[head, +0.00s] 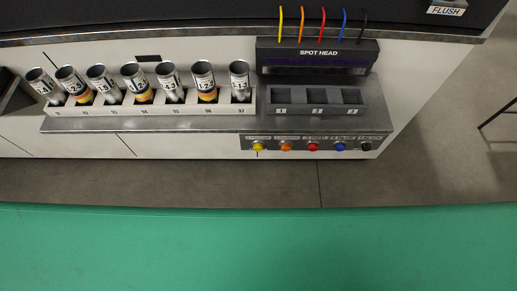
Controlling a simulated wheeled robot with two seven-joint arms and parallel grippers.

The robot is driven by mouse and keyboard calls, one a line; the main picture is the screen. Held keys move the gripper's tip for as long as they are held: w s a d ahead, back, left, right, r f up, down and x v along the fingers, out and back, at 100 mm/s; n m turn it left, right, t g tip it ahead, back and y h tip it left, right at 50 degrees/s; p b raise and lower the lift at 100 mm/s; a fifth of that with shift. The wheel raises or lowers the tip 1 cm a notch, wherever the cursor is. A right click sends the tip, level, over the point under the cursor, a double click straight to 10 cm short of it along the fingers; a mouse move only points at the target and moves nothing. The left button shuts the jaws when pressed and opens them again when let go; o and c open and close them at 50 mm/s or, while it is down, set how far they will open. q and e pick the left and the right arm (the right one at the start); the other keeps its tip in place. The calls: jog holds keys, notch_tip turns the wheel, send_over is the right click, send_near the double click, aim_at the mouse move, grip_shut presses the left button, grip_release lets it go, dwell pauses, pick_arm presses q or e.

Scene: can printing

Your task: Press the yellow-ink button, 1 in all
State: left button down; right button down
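The yellow-ink button (258,147) is the leftmost of a row of coloured round buttons on the front panel of the bench, below the spot head. A small dark mark shows just under it. The spot head (318,54) is a dark box with a yellow tube (280,20) at its left and orange, red, blue and black tubes beside it. Neither of my grippers shows in the head view.
An orange button (286,147), red button (313,147), blue button (340,146) and black button (366,146) continue the row. A dark tray (262,101) with three empty slots sits above them. A white rack (122,110) holds several cans. A green surface (258,250) lies in front.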

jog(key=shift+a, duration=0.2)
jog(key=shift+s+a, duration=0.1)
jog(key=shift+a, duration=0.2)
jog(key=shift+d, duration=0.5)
